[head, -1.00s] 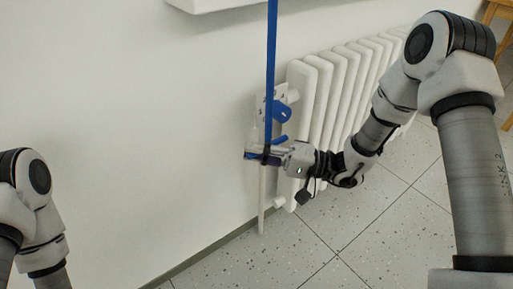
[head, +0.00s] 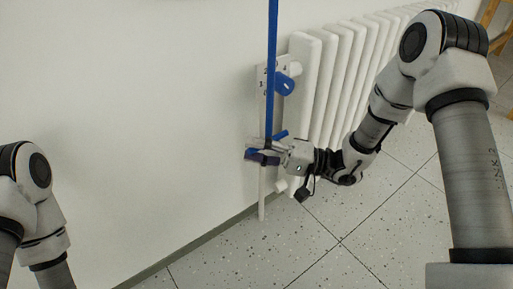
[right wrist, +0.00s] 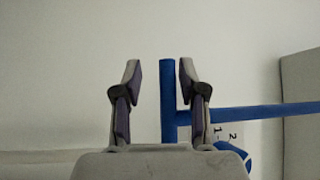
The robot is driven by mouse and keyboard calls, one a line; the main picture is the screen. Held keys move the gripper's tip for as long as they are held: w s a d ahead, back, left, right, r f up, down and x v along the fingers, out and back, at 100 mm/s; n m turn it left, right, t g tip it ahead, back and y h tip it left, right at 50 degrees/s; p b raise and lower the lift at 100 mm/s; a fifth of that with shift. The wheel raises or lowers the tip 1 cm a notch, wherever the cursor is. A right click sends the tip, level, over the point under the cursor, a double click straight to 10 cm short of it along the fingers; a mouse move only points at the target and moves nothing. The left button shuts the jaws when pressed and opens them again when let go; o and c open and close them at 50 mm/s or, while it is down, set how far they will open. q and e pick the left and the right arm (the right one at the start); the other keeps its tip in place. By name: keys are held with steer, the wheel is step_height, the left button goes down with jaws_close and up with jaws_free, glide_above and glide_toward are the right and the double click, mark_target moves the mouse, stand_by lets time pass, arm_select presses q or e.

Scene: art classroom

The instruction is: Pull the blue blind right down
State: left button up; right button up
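The blue blind itself is out of view. A blue pull strap (head: 271,70) hangs straight down the wall in the head view, ending in a blue crossbar handle (head: 280,135). My right gripper (head: 260,151) is around this handle, beside the radiator valve. In the right wrist view the handle (right wrist: 168,95) stands between the fingers of my right gripper (right wrist: 160,85). A clear gap shows at the left finger; the right finger is very close to it, contact unclear. The strap (right wrist: 265,111) runs off to the right there. My left gripper is outside the view.
A white radiator (head: 335,80) stands on the wall right behind my right gripper. The speckled floor (head: 300,250) is clear. A wooden stool or easel leg (head: 490,14) shows top right.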

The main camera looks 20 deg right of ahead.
steer(key=shift+d+r, duration=0.1)
steer(key=shift+s+d, duration=0.15)
steer(key=shift+d, duration=0.15)
steer(key=v, duration=1.1)
steer(key=shift+s, duration=0.15)
